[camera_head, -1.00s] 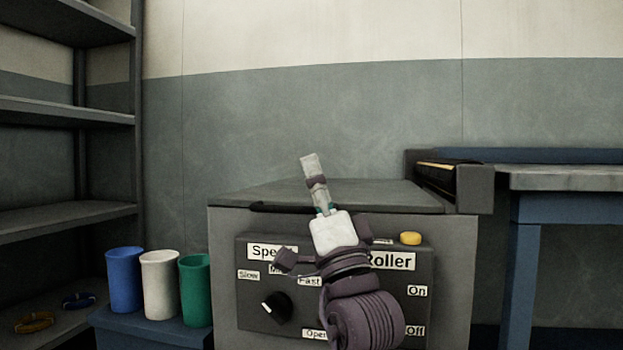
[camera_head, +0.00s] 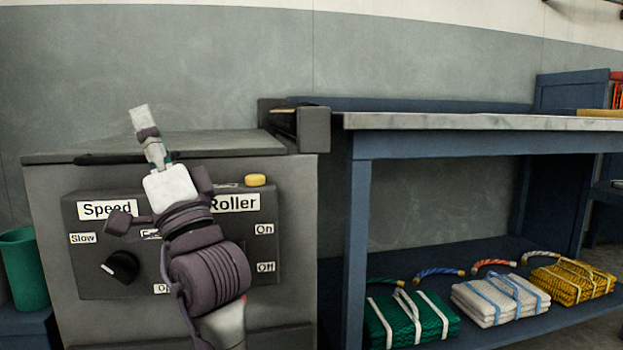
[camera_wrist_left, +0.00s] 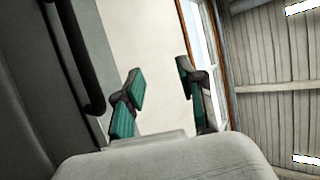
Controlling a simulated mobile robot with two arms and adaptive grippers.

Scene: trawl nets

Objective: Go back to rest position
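My left gripper (camera_head: 147,135) is raised in front of the grey roller control box (camera_head: 50,240) in the head view, pointing up. In the left wrist view its two green-padded fingers (camera_wrist_left: 158,98) stand apart with nothing between them, so it is open and empty. My right gripper does not show in either view. The control box carries a black speed knob (camera_head: 120,266), a yellow button (camera_head: 255,180) and Slow, On and Off labels. My left arm covers part of the panel and some of its labels.
A blue table (camera_head: 480,146) with a pale top stands right of the box. Its lower shelf holds green (camera_head: 420,325), white (camera_head: 500,298) and yellow (camera_head: 575,281) folded nets with short ropes behind them. A green bin (camera_head: 22,268) stands at the left edge.

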